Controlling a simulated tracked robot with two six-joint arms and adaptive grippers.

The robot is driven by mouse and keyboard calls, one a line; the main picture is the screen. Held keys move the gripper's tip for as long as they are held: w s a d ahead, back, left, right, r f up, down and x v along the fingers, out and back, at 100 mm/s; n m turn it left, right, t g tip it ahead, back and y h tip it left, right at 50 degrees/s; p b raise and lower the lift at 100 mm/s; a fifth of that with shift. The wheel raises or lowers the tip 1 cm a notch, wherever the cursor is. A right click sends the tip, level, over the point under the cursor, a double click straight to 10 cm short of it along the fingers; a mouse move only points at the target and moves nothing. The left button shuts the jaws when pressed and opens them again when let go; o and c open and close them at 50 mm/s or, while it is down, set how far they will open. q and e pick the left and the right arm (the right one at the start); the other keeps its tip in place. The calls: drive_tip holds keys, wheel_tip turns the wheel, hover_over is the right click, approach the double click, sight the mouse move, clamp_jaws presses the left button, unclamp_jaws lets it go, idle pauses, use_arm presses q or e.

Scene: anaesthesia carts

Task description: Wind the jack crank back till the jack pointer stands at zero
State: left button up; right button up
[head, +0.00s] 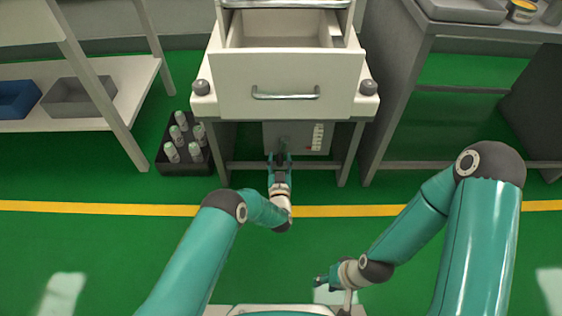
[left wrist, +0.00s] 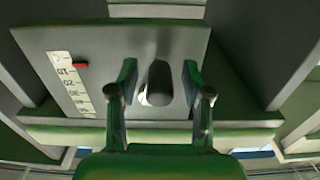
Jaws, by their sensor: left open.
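The jack's grey panel (head: 257,138) is under the cart, below the open drawer. It fills the upper part of the left wrist view (left wrist: 120,50). Its white scale (left wrist: 72,85) is on the left there, with a red pointer (left wrist: 80,65) near the scale's top, about level with the "10" mark.
The cart's open drawer (head: 288,84) overhangs the panel, and cart legs stand on both sides. A black crate (head: 180,170) with bottles is left of the cart. A shelf (head: 125,105) stands left and a grey bench (head: 395,110) right. The green floor in front is clear.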

use_arm(q)
drive_tip(key=shift+w, duration=0.3)
clamp_jaws()
drive_tip(key=shift+d, duration=0.2)
drive_tip(key=shift+a, duration=0.2)
drive_tip(key=shift+a, duration=0.15)
drive_tip(key=shift+a+m, duration=0.15)
drive_tip(key=shift+m, duration=0.25)
